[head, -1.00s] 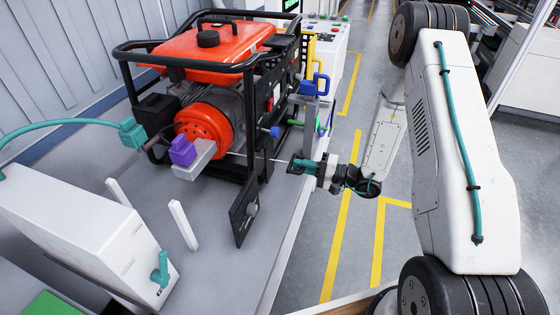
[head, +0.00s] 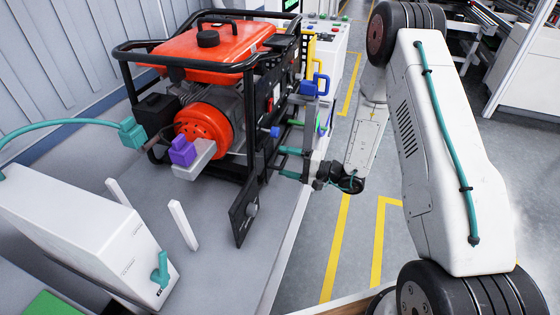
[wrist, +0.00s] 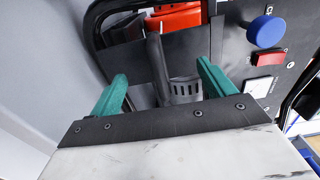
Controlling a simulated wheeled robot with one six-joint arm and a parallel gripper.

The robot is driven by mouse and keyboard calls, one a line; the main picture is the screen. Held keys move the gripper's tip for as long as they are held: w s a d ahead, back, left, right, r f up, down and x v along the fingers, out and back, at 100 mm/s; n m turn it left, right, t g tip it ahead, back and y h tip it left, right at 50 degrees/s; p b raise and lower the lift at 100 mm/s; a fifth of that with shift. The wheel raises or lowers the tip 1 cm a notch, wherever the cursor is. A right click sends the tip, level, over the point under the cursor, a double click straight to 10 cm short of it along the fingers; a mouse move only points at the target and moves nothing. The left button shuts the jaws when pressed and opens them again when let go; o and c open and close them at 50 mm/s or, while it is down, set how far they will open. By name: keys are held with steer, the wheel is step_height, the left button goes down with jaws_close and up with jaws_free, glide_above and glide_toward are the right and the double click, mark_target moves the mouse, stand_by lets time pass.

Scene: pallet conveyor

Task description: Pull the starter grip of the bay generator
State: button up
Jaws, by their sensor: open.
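The generator is orange-red in a black tube frame (head: 125,75), with a round orange slotted cover (head: 203,128) on its near end. My gripper (head: 282,163) is open beside the generator's right side, below a blue knob (head: 275,132). In the wrist view the teal fingers of my gripper (wrist: 161,74) stand apart. A dark grey upright bar (wrist: 156,60) shows between them. I cannot tell whether this bar is the starter grip, or whether the fingers touch it. No grip can be told for sure in the head view.
The control panel with a red switch (wrist: 268,58) and the blue knob (wrist: 265,32) is close on the right. A dark hinged-looking plate (head: 240,215) stands near the gripper. A purple block (head: 182,150) sits on a grey bar. White posts (head: 182,225) stand in front.

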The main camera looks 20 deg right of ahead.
steer(key=v, duration=1)
stand_by(0.4)
stand_by(0.4)
